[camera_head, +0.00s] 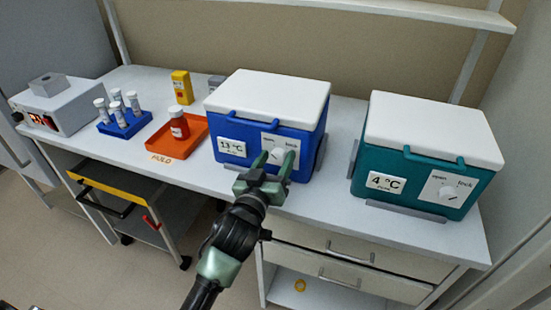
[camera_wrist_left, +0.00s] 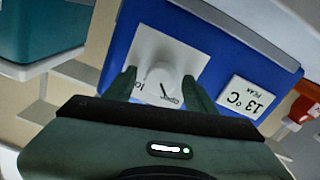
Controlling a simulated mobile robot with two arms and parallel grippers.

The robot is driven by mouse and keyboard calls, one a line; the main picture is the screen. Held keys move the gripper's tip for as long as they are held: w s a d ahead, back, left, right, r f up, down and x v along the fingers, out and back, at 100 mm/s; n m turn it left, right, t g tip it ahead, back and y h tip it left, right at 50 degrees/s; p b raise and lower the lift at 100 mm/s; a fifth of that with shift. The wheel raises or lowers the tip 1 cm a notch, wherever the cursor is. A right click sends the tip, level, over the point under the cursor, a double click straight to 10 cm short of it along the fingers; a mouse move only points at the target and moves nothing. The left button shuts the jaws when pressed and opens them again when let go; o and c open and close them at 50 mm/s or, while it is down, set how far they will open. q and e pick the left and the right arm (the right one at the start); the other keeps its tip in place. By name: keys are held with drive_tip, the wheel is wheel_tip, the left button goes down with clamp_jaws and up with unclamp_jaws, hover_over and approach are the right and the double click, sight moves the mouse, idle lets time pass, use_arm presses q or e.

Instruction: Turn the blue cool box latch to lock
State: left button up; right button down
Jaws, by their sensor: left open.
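The blue cool box (camera_head: 260,115) has a white lid and stands on the bench with its lid closed. Its latch is a white round knob (camera_wrist_left: 163,85) on a white plate (camera_wrist_left: 150,58) on the front, lettered open and lock. In the left wrist view the picture is upside down, and a dark line on the knob points toward the lettering "open". My left gripper (camera_head: 274,160) is open in front of the plate, its two fingers on either side of the knob; I cannot tell whether they touch it. The knob is partly hidden in the head view. My right gripper is not in view.
A teal cool box (camera_head: 415,165) with a similar latch stands to the right. Left of the blue box are an orange tray (camera_head: 160,145) with a red bottle (camera_head: 179,124), a blue vial rack (camera_head: 127,126), and a yellow device (camera_head: 182,87). Drawers (camera_head: 345,250) lie below the bench top.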

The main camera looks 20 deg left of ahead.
use_arm(q)
clamp_jaws()
drive_tip(key=m+p, duration=0.2)
drive_tip(key=m, duration=0.1)
drive_tip(key=shift+r+m, duration=0.15)
drive_tip(key=shift+m, duration=0.25)
drive_tip(key=m+p, duration=0.2)
drive_tip(key=m, duration=0.2)
drive_tip(key=shift+m, duration=0.3)
drive_tip(key=m+p, duration=0.1)
drive_tip(key=m, duration=0.3)
drive_tip(key=shift+d+p, duration=0.1)
drive_tip(key=shift+p, duration=0.25)
drive_tip(key=shift+f+m+p, duration=0.2)
drive_tip(key=shift+m+p, duration=0.3)
drive_tip(key=shift+m, duration=2.3)
